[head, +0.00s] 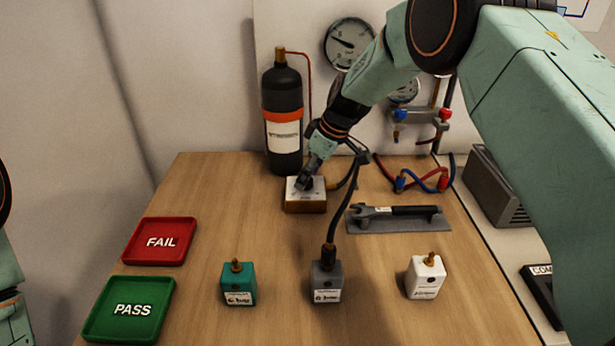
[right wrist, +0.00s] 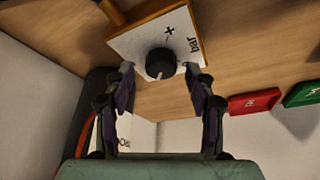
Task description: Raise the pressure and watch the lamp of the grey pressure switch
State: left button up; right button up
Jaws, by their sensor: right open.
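The grey pressure switch (head: 327,284) stands upright on the table, with a black hose plugged into its top. A small round spot on its front looks dark; I cannot tell a lit lamp. My right gripper (head: 305,183) is at the wood-sided control box (head: 306,207), pointing down at its white top. In the right wrist view, the black knob (right wrist: 160,63), with "+" and "bar" beside it, lies between the open fingertips. I cannot tell whether they touch it. The big gauge (head: 348,43) is on the wall, its needle too small to read. My left gripper is out of view.
A teal switch (head: 238,284) and a white switch (head: 425,277) flank the grey one. Red FAIL (head: 160,241) and green PASS (head: 130,309) trays lie left. A black bottle (head: 284,118) stands behind; a wrench (head: 390,211) lies on a grey holder at right.

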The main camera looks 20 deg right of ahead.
jog(key=shift+w+a+f, duration=0.15)
jog(key=shift+w+f, duration=0.1)
jog(key=shift+f, duration=0.35)
jog(key=shift+s+a+r, duration=0.1)
jog(key=shift+s+r, duration=0.2)
jog(key=shift+s, duration=0.05)
jog(key=shift+w+f, duration=0.25)
jog(key=shift+w, duration=0.05)
jog(key=c, duration=0.4)
jog(key=shift+s+r, duration=0.1)
jog(key=c, duration=0.5)
jog(key=shift+c, duration=1.3)
